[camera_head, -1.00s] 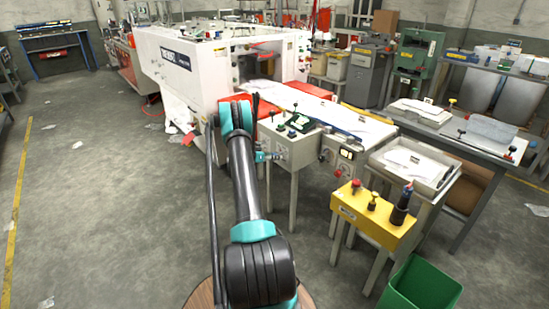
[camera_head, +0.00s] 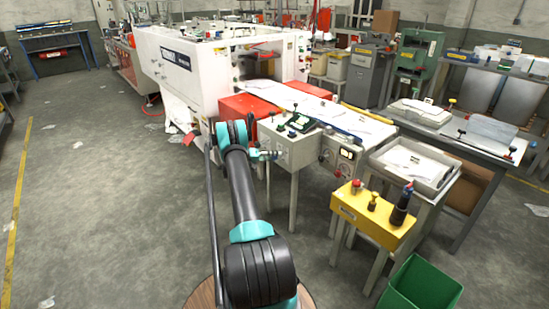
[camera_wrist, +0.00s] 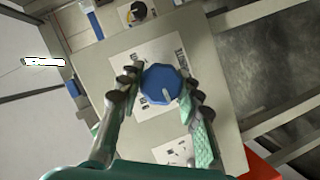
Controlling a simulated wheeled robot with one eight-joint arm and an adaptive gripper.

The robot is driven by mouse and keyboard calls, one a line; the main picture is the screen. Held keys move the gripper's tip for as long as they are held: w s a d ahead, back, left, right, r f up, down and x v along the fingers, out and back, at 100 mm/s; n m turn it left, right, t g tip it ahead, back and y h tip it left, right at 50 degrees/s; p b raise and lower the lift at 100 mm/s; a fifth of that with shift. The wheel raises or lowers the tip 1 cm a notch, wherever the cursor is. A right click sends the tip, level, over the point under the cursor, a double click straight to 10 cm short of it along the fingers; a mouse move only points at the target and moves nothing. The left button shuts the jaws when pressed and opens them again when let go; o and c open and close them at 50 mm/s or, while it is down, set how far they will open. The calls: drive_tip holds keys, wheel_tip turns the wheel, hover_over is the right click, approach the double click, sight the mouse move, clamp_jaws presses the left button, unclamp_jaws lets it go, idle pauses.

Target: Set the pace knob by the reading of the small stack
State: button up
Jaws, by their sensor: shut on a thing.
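A blue faceted knob (camera_wrist: 161,83) with a pale pointer mark sits on a light grey panel (camera_wrist: 215,115) in the wrist view. The mark points toward the lower right of that picture. My gripper (camera_wrist: 160,92) has one finger on each side of the knob and is shut on it. Printed labels around the knob are partly covered by it and the fingers. In the head view my gripper (camera_head: 272,155) is at the front of a grey stand (camera_head: 305,150). A small stack with a reading cannot be told apart for certain.
A black knob (camera_wrist: 138,10) is above the blue one in the wrist view. A white machine (camera_head: 185,75) with a paper-laden belt stands behind the grey stand. A yellow box (camera_head: 365,222) with buttons and a green bin (camera_head: 420,290) are at right. The left floor is mostly clear.

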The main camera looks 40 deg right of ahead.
drive_tip(key=shift+n, duration=0.4)
idle(0.3)
drive_tip(key=o, duration=1.2)
drive_tip(key=shift+c, duration=0.2)
drive_tip(key=shift+w+a, duration=0.1)
drive_tip(key=v, duration=1.2)
drive_tip(key=shift+f, duration=0.3)
drive_tip(key=shift+w, duration=0.1)
drive_tip(key=shift+r, duration=0.1)
